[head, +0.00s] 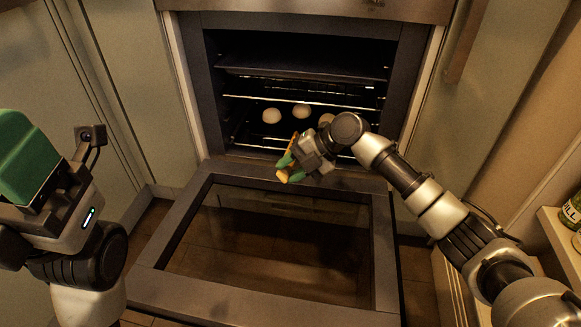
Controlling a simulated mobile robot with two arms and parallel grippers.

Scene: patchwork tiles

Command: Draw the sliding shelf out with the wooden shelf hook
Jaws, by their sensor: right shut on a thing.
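The oven (197,75) stands open, with its door (190,235) folded down flat towards me. Inside, a dark sliding shelf (252,130) carries pale round dough balls (302,111). My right gripper (289,166), with green fingers, is shut on the wooden shelf hook (283,176), a light orange-brown piece. It holds the hook above the inner edge of the door, in front of the oven opening. The hook is small and partly hidden by the gripper, so contact with the shelf cannot be told. My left gripper (25,155) is at the far left, away from the oven; its fingertips are unclear.
A wire rack (290,100) and a dark tray (300,68) sit higher in the oven. Pale cabinets (130,90) flank it, one with a wooden handle (466,40). Jars (570,212) stand on a ledge at the right edge.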

